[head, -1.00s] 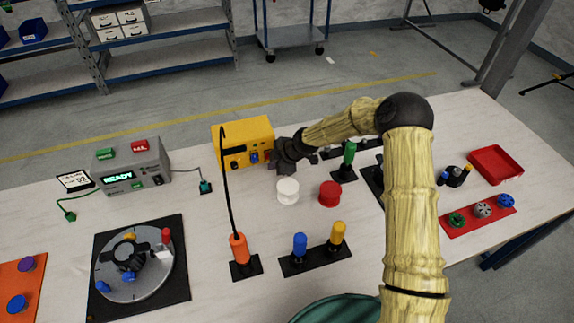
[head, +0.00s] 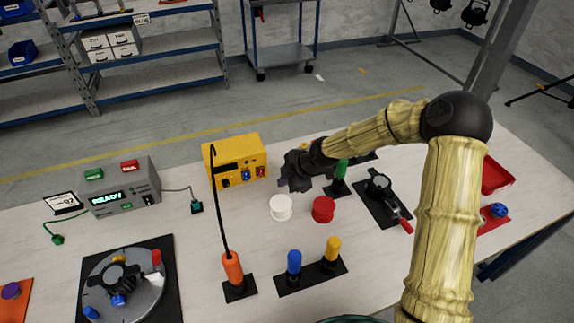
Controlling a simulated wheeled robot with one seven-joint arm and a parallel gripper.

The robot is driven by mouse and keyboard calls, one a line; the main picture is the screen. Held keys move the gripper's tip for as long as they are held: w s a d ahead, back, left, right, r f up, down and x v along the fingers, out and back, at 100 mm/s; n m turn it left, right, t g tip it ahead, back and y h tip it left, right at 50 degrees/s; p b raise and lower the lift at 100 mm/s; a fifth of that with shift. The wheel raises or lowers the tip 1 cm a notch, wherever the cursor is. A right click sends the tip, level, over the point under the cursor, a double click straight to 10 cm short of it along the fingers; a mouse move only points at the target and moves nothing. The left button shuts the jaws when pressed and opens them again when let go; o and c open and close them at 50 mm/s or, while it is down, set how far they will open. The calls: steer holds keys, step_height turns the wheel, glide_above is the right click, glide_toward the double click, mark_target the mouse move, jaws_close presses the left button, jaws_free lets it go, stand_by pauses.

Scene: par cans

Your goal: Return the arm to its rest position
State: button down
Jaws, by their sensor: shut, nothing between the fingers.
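My arm bends at a black elbow on the right of the head view and reaches left over the table. My gripper (head: 286,184) is dark and shut, with nothing seen in it. It is above the table, just right of the yellow box (head: 237,164) and behind the white spool (head: 281,209). It looks apart from both, though the exact gap is hard to tell. The red spool (head: 323,209) stands to the right of the white one.
The orange-handled tool (head: 232,268) with its cord stands in front. Blue (head: 294,262) and yellow (head: 333,249) handles stand in a black holder. A grey READY box (head: 122,187) and a round turntable (head: 142,299) are at left. My upper arm partly hides the red tray (head: 496,176).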

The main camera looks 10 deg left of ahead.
steer(key=s+d+r+m+h+p, duration=0.2)
steer(key=s+d+r+m, duration=0.5)
steer(key=s+d+m, duration=0.4)
steer(key=s+d+r+m+h+p, duration=0.3)
steer(key=s+d+r+m, duration=0.5)
steer(key=s+d+m, duration=0.3)
steer(key=shift+d+r+h, duration=0.2)
steer(key=shift+d+h, duration=0.3)
steer(key=shift+h, duration=0.2)
stand_by(0.7)
